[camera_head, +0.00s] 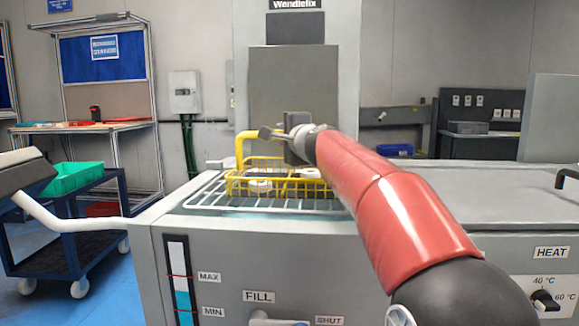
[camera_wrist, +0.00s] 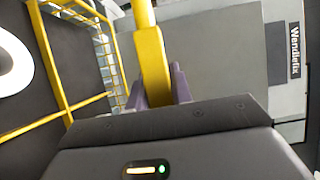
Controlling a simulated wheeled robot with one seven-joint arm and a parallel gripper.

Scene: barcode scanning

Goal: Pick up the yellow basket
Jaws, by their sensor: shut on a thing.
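The yellow wire basket (camera_head: 235,184) sits on or just above a white wire rack on top of the grey machine. Its thick yellow handle rises at the basket's left and far side. My gripper (camera_head: 276,132) is at the top of that handle. In the wrist view the basket's wire frame (camera_wrist: 46,52) fills the left, and the handle (camera_wrist: 150,60) runs down between the two fingers of my gripper (camera_wrist: 160,88). The gripper is shut on the handle. White round parts (camera_head: 260,186) lie inside the basket. My red arm hides the basket's right side.
The white wire rack (camera_head: 205,195) lies under the basket on the grey machine (camera_head: 200,225), marked FILL and HEAT. A tall grey panel marked Wendlefix (camera_head: 295,70) stands behind. A dark cart (camera_head: 60,215) with a green bin (camera_head: 75,177) stands at the left.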

